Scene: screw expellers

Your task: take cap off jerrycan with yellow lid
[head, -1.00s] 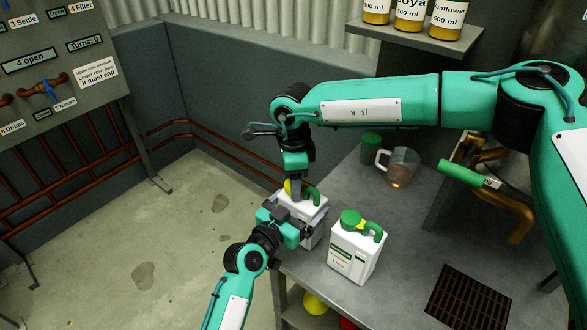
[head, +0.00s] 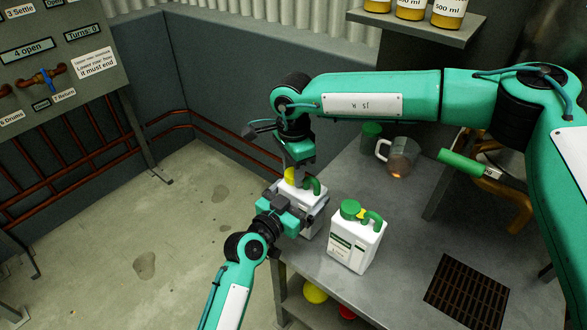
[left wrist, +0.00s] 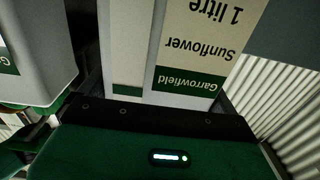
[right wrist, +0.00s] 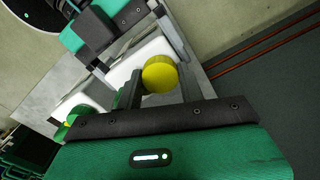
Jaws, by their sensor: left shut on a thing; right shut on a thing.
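The white jerrycan with the yellow lid (head: 315,213) stands at the table's left edge, and its labelled side fills the left wrist view (left wrist: 195,45). My left gripper (head: 298,212) is shut on its body from the left. The yellow cap (head: 290,176) is at the jerrycan's top, beside the green handle (head: 313,185). My right gripper (head: 292,168) is above, with its fingers shut on the cap. In the right wrist view the round yellow cap (right wrist: 160,73) shows between the two fingers. I cannot tell whether the cap still touches the neck.
A second white jerrycan with a green cap (head: 352,245) stands close to the right. A clear jug (head: 400,155) and green lid (head: 371,131) are behind it. A dark grate (head: 467,293) is in the table at front right. Bottles (head: 410,8) stand on a shelf.

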